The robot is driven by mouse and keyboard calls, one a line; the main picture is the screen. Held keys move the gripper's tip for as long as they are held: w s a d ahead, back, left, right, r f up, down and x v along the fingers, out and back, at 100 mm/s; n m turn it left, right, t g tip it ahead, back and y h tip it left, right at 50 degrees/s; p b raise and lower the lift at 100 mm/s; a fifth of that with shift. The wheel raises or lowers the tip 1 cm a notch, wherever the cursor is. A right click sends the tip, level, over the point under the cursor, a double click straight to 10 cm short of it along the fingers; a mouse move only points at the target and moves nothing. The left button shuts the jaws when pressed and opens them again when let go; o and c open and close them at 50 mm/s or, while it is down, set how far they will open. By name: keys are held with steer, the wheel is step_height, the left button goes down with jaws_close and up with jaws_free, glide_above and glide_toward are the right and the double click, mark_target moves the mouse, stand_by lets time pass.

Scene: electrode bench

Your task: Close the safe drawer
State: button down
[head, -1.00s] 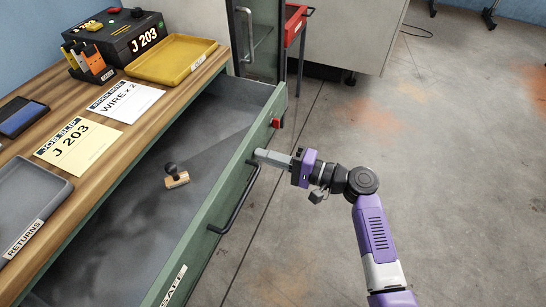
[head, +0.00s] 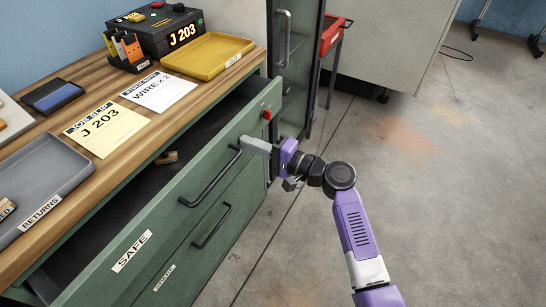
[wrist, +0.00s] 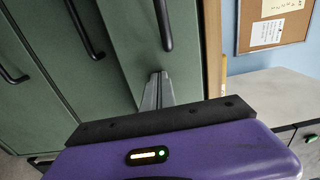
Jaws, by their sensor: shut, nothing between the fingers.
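The green safe drawer (head: 165,215), labelled SAFE, is partly open, with a dark gap between its front and the bench. Its black bar handle (head: 212,178) is on the front, and a red button or lock (head: 267,114) sits near the far end. A small wooden-based item (head: 167,157) lies inside; its upper part is hidden. My gripper (head: 246,143) is shut and empty, its tips at the drawer front just beside the far end of the handle. In the wrist view the closed fingers (wrist: 158,80) point at the green front, by the handle (wrist: 163,25); contact cannot be told for sure.
A lower drawer with a handle (head: 212,227) is closed below. The bench top holds a yellow tray (head: 208,54), a grey RETURNS tray (head: 38,185), a J 203 slip (head: 104,126) and a black J 203 box (head: 160,32). A glass-door cabinet (head: 297,60) stands beyond. Floor at right is clear.

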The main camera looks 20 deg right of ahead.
steer(key=b+x, duration=0.2)
steer(key=x, duration=0.6)
steer(key=shift+w+a+b, duration=0.1)
steer(key=shift+b, duration=0.3)
steer(key=shift+w+a+r, duration=0.15)
steer(key=shift+w, duration=0.05)
steer(key=shift+a, duration=0.15)
